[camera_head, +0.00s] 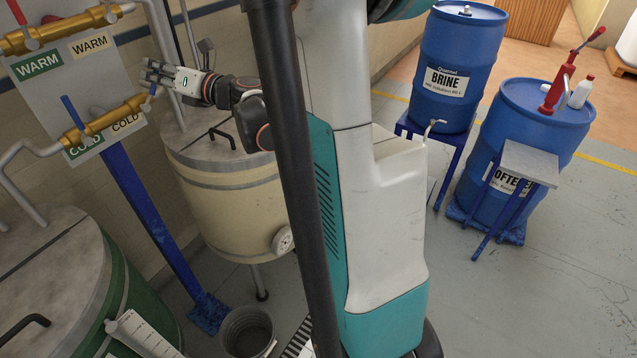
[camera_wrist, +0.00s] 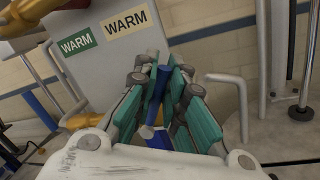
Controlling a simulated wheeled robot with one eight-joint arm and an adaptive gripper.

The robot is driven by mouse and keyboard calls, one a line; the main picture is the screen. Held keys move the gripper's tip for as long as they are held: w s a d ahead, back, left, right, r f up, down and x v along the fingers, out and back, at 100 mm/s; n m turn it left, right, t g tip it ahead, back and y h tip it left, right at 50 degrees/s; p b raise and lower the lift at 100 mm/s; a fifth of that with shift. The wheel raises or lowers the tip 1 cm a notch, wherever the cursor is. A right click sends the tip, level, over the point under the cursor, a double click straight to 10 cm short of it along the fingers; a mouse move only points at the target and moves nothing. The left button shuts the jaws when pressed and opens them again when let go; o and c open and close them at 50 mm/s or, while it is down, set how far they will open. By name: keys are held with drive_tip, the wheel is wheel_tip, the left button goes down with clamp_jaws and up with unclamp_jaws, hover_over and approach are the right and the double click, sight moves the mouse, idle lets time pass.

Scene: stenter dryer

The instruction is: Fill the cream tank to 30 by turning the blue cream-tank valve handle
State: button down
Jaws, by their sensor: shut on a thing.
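The gauge's reading is too small to tell. My gripper (camera_head: 150,75) is at the right end of the lower brass pipe (camera_head: 103,119), beside the COLD labels. In the wrist view, my gripper (camera_wrist: 165,82) has its teal fingers shut on the blue valve handle (camera_wrist: 157,90), which points up between them. Its lower end also shows in the head view (camera_head: 153,88), partly hidden by the gripper.
A second blue handle (camera_head: 73,113) stands at the left end of the same pipe. The upper brass pipe (camera_head: 62,32) has WARM labels beneath it. A green tank (camera_head: 112,290) stands at lower left, a grey bucket (camera_head: 247,331) below, and blue barrels (camera_head: 455,65) at right.

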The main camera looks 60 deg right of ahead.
drive_tip(key=a+n, duration=0.1)
drive_tip(key=r+n+p, duration=0.1)
drive_tip(key=shift+s+a+n+y, duration=0.1)
drive_tip(key=shift+a+n+y, duration=0.2)
drive_tip(key=shift+a, duration=0.1)
drive_tip(key=shift+a+r+n+g+p, duration=0.1)
drive_tip(key=shift+a+n+g+p, duration=0.4)
drive_tip(key=shift+n, duration=0.4)
drive_tip(key=a+n, duration=0.2)
drive_tip(key=shift+r+n+p, duration=0.1)
drive_tip(key=shift+n+p, duration=0.2)
drive_tip(key=shift+p, duration=0.1)
drive_tip(key=c, duration=1.7)
unclamp_jaws()
drive_tip(key=shift+a, duration=0.1)
drive_tip(key=shift+o, duration=0.2)
drive_tip(key=p+v, duration=0.1)
drive_tip(key=v, duration=1.3)
drive_tip(key=shift+r, duration=0.25)
